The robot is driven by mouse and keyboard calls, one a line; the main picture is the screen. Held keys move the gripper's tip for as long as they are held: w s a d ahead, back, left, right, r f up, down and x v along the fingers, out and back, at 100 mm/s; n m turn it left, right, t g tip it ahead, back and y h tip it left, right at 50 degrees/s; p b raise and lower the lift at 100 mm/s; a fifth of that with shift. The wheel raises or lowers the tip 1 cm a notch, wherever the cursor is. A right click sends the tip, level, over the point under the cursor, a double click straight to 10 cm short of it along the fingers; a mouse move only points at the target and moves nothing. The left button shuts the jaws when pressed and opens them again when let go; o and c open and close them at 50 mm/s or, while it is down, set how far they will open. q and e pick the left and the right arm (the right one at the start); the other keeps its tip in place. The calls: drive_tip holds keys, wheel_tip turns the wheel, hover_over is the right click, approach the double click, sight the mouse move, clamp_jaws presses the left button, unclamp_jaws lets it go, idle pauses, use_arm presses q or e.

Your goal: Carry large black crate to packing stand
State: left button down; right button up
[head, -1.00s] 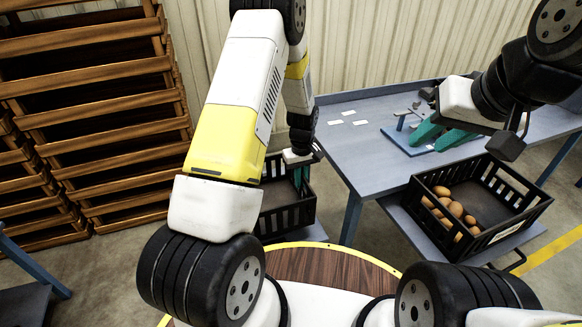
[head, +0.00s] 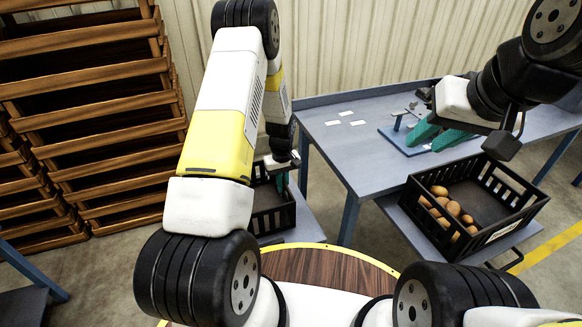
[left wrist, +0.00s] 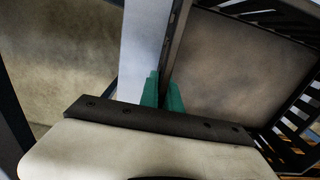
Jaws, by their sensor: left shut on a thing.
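A black slatted crate (head: 273,219) is in the head view left of the blue-grey table, partly hidden behind my left arm. My left gripper (head: 283,180) is shut on its wall. In the left wrist view the green fingers (left wrist: 162,92) close on the thin dark crate wall (left wrist: 177,45), and the visible crate floor looks bare. A second black crate (head: 500,238) holding several potatoes (head: 448,212) sits on a low shelf at the right. My right gripper (head: 438,136) is over the table, its green fingers apart and apparently empty.
The table (head: 345,160) has several white cards and a blue board (head: 400,143) with a small fixture. A low grey shelf (head: 306,222) lies beside the held crate. Wooden crates (head: 100,125) are stacked at the left. My round wooden deck is in front.

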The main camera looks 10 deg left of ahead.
use_arm(q)
drive_tip(key=c, duration=1.6)
unclamp_jaws()
drive_tip(key=shift+f, duration=0.1)
drive_tip(key=shift+o, duration=0.2)
wheel_tip(320, 180, up, 12)
drive_tip(key=shift+f, duration=0.1)
drive_tip(key=s+r+m+t, duration=0.1)
drive_tip(key=s+r, duration=0.2)
drive_tip(key=r, duration=0.4)
drive_tip(key=s+d+r+m+t+h, duration=0.1)
drive_tip(key=s+r, duration=0.3)
drive_tip(key=r, duration=0.4)
drive_tip(key=s+r+m+t, duration=0.1)
drive_tip(key=s+r, duration=0.2)
drive_tip(key=r, duration=0.4)
drive_tip(key=s+d+r+m+t, duration=0.1)
drive_tip(key=s+r, duration=0.3)
drive_tip(key=s, duration=0.4)
drive_tip(key=s+r+m+t+h, duration=0.1)
drive_tip(key=s+r+m+t, duration=0.1)
drive_tip(key=s, duration=0.6)
wheel_tip(320, 180, up, 2)
drive_tip(key=shift+s+d+r+m, duration=0.1)
drive_tip(key=shift+s+d+m, duration=0.25)
drive_tip(key=shift+m, duration=0.15)
